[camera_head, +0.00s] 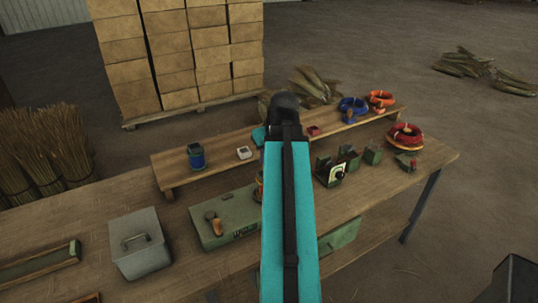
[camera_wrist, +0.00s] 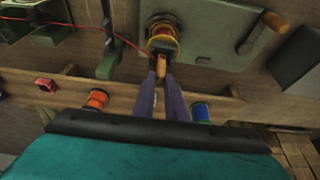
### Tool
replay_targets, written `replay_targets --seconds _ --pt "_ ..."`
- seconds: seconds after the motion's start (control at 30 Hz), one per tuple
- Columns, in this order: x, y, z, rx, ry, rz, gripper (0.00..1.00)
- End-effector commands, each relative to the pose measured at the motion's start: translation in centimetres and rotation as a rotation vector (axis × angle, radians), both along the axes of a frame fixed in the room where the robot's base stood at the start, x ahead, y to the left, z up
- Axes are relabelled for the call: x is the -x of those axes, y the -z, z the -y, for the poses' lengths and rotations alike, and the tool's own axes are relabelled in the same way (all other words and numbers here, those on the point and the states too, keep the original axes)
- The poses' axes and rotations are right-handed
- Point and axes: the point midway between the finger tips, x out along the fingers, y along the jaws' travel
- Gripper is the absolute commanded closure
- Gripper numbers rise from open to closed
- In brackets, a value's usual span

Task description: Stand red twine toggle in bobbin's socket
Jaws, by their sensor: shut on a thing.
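In the wrist view my gripper (camera_wrist: 161,76) is shut on a small orange-tan wooden toggle (camera_wrist: 161,67) at its fingertips. The toggle lies right at the near edge of the bobbin (camera_wrist: 163,33), which has yellow rims and red winding and sits on the green winder (camera_wrist: 215,35). Whether the toggle touches the bobbin, and the socket itself, I cannot make out. Red twine (camera_wrist: 75,26) runs left from the bobbin area. In the head view my teal arm covers the gripper and most of the bobbin; the winder (camera_head: 228,214) shows to the left of the arm.
A crank handle (camera_wrist: 275,22) sticks up from the winder. On the raised shelf stand a blue spool (camera_head: 196,156) and an orange spool (camera_wrist: 97,99). Green blocks (camera_head: 338,165) and a red coil (camera_head: 405,136) lie right of my arm. A grey box (camera_head: 140,243) stands left.

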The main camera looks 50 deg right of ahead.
Motion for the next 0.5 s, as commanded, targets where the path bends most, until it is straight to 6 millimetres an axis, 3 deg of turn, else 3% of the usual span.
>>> replay_targets --seconds 0.5 --pt "0.01 1.07 -0.03 0.000 0.000 0.000 1.00"
